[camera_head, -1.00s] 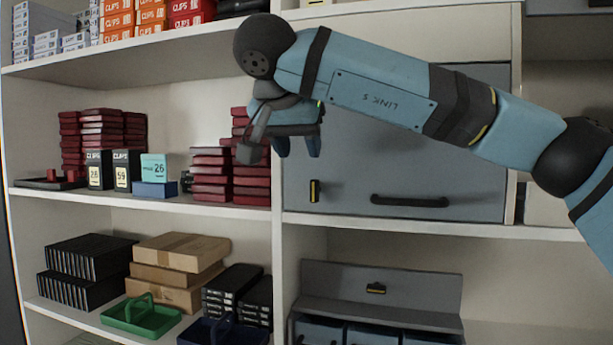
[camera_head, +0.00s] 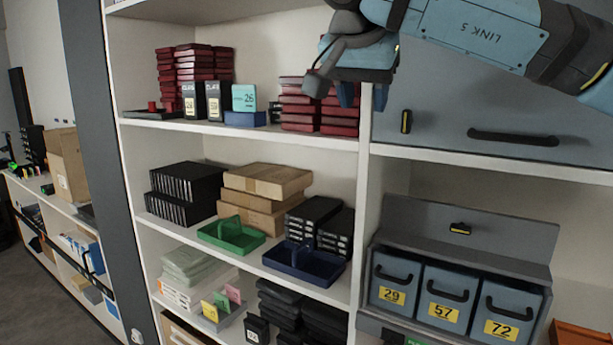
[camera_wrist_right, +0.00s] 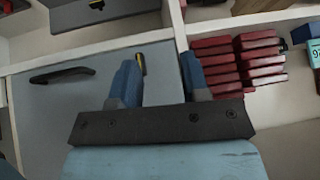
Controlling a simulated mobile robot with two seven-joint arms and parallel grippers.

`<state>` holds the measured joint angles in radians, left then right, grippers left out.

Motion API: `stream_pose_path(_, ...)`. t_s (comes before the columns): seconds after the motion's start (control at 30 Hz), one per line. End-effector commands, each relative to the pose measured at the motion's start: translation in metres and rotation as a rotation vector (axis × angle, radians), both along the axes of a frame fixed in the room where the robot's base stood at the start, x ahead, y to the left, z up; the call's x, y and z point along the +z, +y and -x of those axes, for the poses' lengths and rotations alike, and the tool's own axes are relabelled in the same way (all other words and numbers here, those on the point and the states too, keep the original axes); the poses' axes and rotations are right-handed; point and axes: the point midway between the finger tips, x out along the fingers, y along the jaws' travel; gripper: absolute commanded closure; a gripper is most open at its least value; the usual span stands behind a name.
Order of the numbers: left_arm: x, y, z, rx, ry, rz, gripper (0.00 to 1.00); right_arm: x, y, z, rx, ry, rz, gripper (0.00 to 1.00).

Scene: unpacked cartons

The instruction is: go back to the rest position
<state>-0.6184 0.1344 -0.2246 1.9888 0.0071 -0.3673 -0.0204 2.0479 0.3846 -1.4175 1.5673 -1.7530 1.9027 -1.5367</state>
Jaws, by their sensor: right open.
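My right gripper (camera_head: 347,97) is at the top of the head view, its blue fingers pointing down in front of the shelf's upright divider. In the right wrist view its two blue fingers (camera_wrist_right: 165,85) stand apart with nothing between them. Behind the fingers are a grey drawer front (camera_wrist_right: 60,110) and stacks of dark red boxes (camera_wrist_right: 235,60). My right arm reaches in from the upper right of the head view. My left gripper is in neither view.
Red box stacks (camera_head: 300,105) stand left of my right gripper. The grey drawer front (camera_head: 450,95) with a black handle (camera_head: 513,137) is to its right. Lower down are a green tray (camera_head: 231,237), a blue tray (camera_head: 303,264) and numbered grey bins (camera_head: 444,300). Another shelf (camera_head: 60,225) stands far left.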

Motion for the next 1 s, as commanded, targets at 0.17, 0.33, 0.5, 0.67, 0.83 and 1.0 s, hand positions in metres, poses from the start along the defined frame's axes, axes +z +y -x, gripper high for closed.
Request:
stream_pose_path(0.17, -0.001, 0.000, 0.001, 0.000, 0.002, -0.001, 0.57, -0.108, 0.064, 0.005, 0.103, 0.254, -0.321, 0.57)
stream_pose_path(0.33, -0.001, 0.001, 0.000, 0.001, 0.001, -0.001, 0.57, -0.179, 0.118, 0.034, 0.107, 0.532, -0.662, 0.57)
stream_pose_path(0.5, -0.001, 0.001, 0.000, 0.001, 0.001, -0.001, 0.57, -0.223, 0.159, 0.070, 0.021, 0.841, -1.001, 0.57)
stream_pose_path(0.67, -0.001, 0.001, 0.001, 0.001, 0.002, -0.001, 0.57, -0.244, 0.181, 0.096, -0.141, 1.156, -1.302, 0.57)
stream_pose_path(0.83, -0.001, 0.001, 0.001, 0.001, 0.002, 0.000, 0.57, -0.258, 0.185, 0.107, -0.395, 1.502, -1.591, 0.57)
stream_pose_path(1.0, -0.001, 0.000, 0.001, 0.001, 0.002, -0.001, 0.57, -0.277, 0.170, 0.100, -0.730, 1.852, -1.834, 0.57)
